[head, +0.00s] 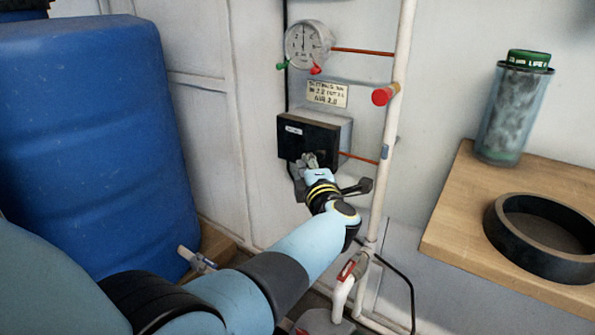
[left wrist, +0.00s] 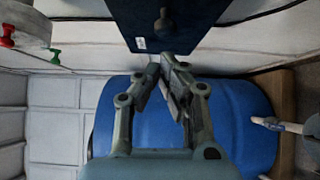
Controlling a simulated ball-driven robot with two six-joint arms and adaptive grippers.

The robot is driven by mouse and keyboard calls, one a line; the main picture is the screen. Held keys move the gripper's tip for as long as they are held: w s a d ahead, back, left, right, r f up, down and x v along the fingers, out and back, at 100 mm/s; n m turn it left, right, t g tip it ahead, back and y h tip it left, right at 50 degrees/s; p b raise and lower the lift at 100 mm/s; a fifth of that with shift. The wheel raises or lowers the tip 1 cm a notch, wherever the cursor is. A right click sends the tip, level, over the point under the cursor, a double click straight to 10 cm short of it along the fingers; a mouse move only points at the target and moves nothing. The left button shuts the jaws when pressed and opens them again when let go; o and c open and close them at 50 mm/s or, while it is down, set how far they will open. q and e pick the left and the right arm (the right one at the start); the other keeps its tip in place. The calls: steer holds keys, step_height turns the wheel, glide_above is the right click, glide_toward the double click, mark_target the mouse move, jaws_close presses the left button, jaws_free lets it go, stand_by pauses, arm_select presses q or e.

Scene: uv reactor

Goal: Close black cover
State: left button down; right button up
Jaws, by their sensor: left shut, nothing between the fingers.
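The black cover (head: 306,139) is the dark front of a small grey box on the wall in the head view. It appears to lie flat against the box; I cannot tell whether a narrow gap is left. It shows in the left wrist view as a dark panel (left wrist: 185,25) with a small knob (left wrist: 165,22) and a white label. My left gripper (head: 308,160) is at the cover's lower edge in the head view. In the left wrist view its fingers (left wrist: 172,62) are together and empty, just below the panel; contact is unclear. My right gripper is not in view.
A large blue barrel (head: 95,130) stands at the left. A gauge (head: 308,44) hangs above the box. A white pipe (head: 392,130) with a red knob (head: 385,95) runs at its right. A wooden table (head: 470,200) holds a black ring (head: 500,230) and a jar (head: 515,110).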

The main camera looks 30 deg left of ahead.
mark_target(320, 153)
arm_select(q)
steer(key=w+d+b, duration=0.2)
steer(key=w, duration=0.1)
steer(key=shift+d, duration=0.15)
steer(key=shift+w+r, duration=0.1)
steer(key=shift+r, duration=0.1)
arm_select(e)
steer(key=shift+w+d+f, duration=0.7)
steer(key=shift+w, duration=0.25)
